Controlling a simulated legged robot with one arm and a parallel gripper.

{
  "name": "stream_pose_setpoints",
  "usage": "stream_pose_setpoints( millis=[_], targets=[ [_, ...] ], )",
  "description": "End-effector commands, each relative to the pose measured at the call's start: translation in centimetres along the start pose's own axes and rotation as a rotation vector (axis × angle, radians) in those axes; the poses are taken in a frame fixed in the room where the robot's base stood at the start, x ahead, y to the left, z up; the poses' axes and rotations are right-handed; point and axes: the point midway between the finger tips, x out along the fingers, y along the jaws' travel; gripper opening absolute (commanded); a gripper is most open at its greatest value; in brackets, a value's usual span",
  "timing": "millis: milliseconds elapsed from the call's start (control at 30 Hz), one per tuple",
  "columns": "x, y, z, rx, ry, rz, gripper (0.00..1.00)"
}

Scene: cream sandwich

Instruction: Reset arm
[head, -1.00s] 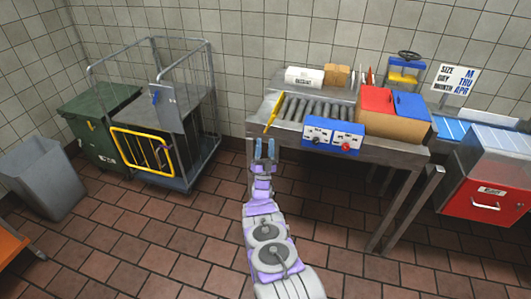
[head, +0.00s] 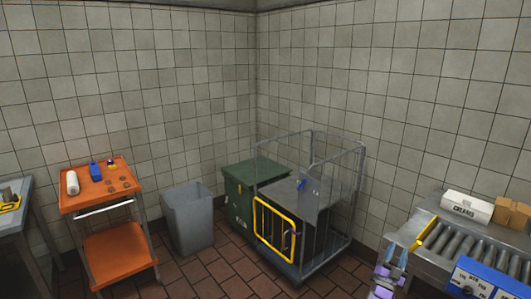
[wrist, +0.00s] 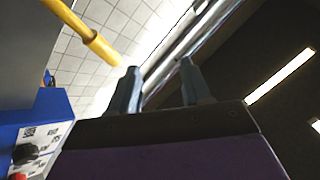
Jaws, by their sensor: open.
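My gripper (head: 391,262) shows at the lower right of the head view, in front of the left end of the metal roller table (head: 408,240). In the wrist view my gripper (wrist: 157,82) has its two dark fingers apart, with nothing between them. A yellow bar-like tool (head: 427,234) lies at the table's left edge. In the wrist view the yellow tool (wrist: 98,45) is at the upper left, apart from the fingers. A blue and white control box (head: 480,280) sits at the table's front; the box also shows in the wrist view (wrist: 35,145).
A wire cage cart (head: 330,225) with a yellow frame stands near the corner beside a green bin (head: 240,195). A grey bin (head: 188,218) and an orange cart (head: 120,258) with small items are further left. Tiled floor (head: 222,270) lies open in front.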

Motion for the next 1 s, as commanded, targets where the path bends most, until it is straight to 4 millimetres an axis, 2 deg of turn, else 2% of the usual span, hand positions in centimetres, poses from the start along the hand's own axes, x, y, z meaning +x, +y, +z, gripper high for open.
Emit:
stream_pose_setpoints(
  millis=[33,200,367,500,600,767,1000],
  targets=[
    [1.4,-1.4,0.1,0.008,-0.040,0.010,0.48],
    [4.1,-5.6,1.4,0.020,-0.218,0.046,0.48],
    [5.5,-9.3,2.0,0.026,-0.390,0.071,0.48],
    [6.0,-12.2,2.1,0.030,-0.547,0.084,0.48],
    [5.8,-14.4,1.6,0.026,-0.657,0.087,0.48],
    [4.5,-18.1,0.3,0.013,-0.833,0.078,0.48],
    [0.6,-23.5,-3.5,-0.032,-1.094,0.044,0.48]
  ],
)
